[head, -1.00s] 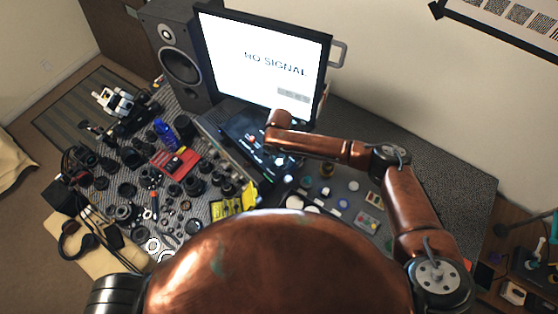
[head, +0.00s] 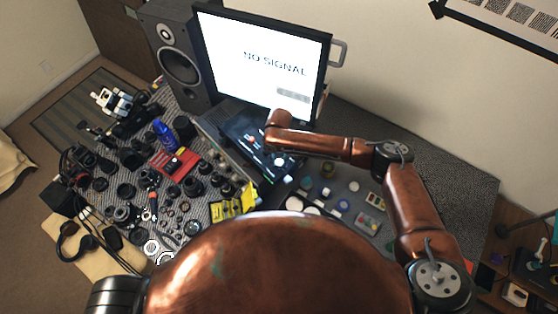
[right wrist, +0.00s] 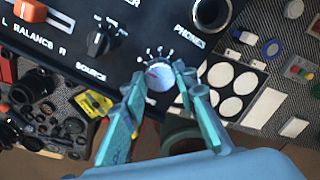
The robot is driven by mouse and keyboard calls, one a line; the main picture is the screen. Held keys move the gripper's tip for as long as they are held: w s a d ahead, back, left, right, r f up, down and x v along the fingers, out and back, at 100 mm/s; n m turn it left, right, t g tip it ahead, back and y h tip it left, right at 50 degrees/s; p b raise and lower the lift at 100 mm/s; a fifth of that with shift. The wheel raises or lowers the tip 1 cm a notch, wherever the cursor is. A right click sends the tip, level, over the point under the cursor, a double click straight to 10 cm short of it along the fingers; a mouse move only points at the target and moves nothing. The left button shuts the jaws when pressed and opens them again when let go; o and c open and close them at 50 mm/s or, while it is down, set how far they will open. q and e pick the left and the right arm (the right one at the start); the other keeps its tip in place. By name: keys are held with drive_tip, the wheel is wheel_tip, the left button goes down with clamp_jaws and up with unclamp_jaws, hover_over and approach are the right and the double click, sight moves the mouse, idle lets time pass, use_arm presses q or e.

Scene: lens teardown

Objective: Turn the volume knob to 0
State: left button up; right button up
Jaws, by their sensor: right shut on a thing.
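The volume knob (right wrist: 158,76) is a small silver dial with a reddish pointer line and a ring of white tick marks, on the black front panel (right wrist: 128,40) in the right wrist view. Its own label is hidden or unreadable. My right gripper (right wrist: 159,73) has its two teal fingers on either side of the knob, shut on it. The pointer slants toward the upper left, though its exact setting is hard to read. In the head view the dark audio unit (head: 240,130) lies below the monitor, partly covered by my right arm. My left gripper is not in view.
Beside the knob are the black source knob (right wrist: 101,40), the orange-tipped balance slider (right wrist: 30,11) and the phones socket (right wrist: 211,12). Lens parts crowd the left of the table. A monitor (head: 262,60) and a speaker (head: 178,60) stand behind.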

sight(279, 162)
drive_tip(key=shift+w+r, duration=0.25)
drive_tip(key=shift+w, duration=0.05)
drive_tip(key=o, duration=1.1)
drive_tip(key=shift+s+f, duration=0.15)
drive_tip(key=shift+f, duration=0.05)
drive_tip(key=shift+o, duration=0.2)
drive_tip(key=shift+r, duration=0.15)
wheel_tip(279, 162, up, 12)
